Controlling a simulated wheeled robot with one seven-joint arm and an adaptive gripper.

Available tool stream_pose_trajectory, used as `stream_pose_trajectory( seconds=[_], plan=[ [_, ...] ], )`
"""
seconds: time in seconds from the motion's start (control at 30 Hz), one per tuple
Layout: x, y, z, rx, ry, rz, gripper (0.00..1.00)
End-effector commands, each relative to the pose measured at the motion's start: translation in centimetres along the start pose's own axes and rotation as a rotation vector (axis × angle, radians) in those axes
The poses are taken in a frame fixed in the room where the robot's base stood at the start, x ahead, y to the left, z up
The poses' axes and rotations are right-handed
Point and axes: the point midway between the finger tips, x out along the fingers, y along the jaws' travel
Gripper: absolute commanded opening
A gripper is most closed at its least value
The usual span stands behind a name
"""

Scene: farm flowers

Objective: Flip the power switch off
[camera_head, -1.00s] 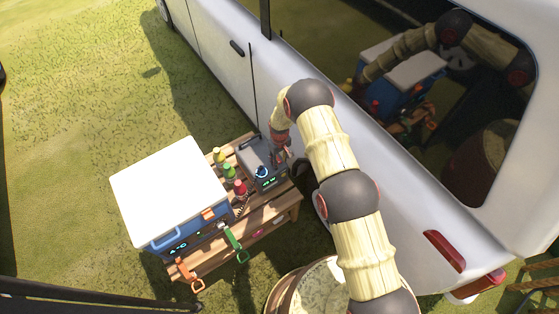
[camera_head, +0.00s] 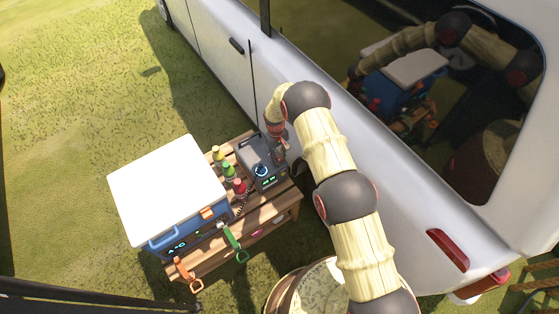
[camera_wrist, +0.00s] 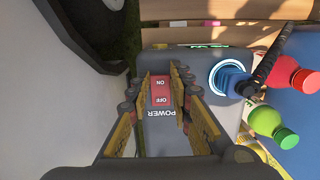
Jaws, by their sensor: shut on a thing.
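The power switch (camera_wrist: 160,90) is a red rocker marked ON and OFF, with POWER printed beside it, upside down in the wrist view. It sits on a grey power box (camera_head: 256,150) on the wooden table; which side is pressed in I cannot tell. My gripper (camera_wrist: 161,84) is at the box, its two fingers on either side of the switch, closed in on it. In the head view my gripper (camera_head: 279,151) is at the box's right side, and the switch is hidden there.
A lit blue plug (camera_wrist: 231,79) with a black cable is beside the switch. A white-lidded blue cooler (camera_head: 165,185) takes the table's left. A white vehicle (camera_head: 350,150) stands close on the right.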

Motion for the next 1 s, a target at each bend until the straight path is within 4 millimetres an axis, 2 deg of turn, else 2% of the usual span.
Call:
stream_pose_trajectory(
  seconds=[0.03, 0.3, 0.67, 0.7, 1.0],
  plan=[
    [0.5, -0.03, -0.4, 0.0, -0.021, 0.002, 0.0],
    [0.04, -0.03, -0.52, 0.001, -0.126, 0.002, 0.0],
    [-0.29, -0.02, -0.47, 0.002, -0.139, 0.002, 0.0],
    [-0.3, -0.02, -0.47, 0.002, -0.138, 0.002, 0.22],
    [-0.31, 0.01, -0.44, 0.002, -0.139, 0.002, 0.39]
  ],
)
